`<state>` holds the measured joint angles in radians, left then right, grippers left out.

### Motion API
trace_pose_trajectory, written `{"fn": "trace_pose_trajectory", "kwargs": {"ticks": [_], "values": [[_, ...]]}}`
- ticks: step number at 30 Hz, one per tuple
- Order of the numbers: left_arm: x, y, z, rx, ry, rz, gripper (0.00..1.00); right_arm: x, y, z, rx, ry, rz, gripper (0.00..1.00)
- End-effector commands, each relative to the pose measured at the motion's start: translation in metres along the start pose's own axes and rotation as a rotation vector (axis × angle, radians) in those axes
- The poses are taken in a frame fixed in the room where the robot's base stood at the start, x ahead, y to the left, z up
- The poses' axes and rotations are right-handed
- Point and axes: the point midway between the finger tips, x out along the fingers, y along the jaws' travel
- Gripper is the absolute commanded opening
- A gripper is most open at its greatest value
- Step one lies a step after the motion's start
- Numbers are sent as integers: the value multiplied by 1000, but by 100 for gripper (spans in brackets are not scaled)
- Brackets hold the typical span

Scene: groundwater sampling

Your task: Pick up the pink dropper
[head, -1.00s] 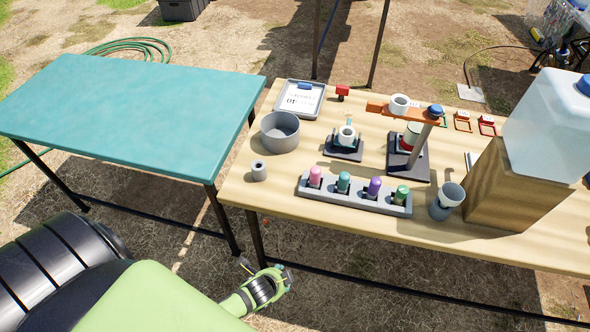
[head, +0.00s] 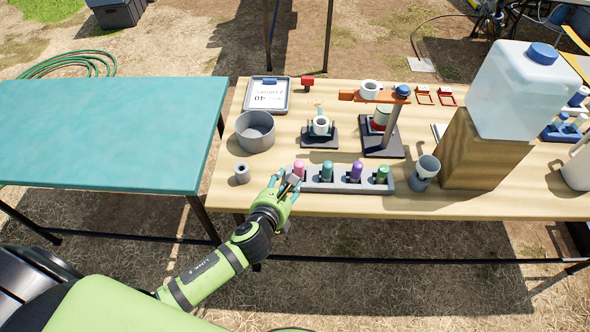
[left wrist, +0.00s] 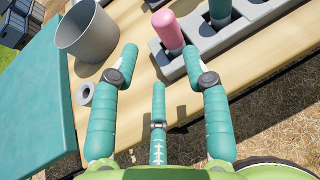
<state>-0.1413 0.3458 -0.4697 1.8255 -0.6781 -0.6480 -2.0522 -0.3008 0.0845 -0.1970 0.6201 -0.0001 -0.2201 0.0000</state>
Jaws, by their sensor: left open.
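The pink dropper (head: 299,168) stands upright in the leftmost slot of a grey rack (head: 318,185) near the front edge of the wooden table. It also shows in the left wrist view (left wrist: 167,30), just beyond my open fingers. My left gripper (head: 286,183) is open and empty at the table's front edge, just in front and to the left of the pink dropper. In the left wrist view my left gripper (left wrist: 165,65) has its teal fingers spread, apart from the dropper. My right gripper is not in view.
Teal, purple (head: 356,171) and green (head: 381,174) droppers stand in the same rack. A small grey ring (head: 242,173) and a grey bowl (head: 255,131) lie to the left. A cup (head: 425,170) and a wooden block with a water jug (head: 517,90) stand right. The teal table (head: 110,130) is bare.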

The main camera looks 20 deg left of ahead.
Motion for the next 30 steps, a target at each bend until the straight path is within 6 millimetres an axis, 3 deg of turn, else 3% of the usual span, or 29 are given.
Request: {"fn": "trace_pose_trajectory", "kwargs": {"ticks": [10,18,28,30], "values": [[29,-4,4,54,-14,-8,47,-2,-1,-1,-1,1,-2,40],[66,-4,4,53,-13,-7,47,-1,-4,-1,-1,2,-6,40],[72,-5,4,52,-13,-9,47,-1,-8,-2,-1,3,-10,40],[71,-5,4,52,-12,-8,19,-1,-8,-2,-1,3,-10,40]]}}
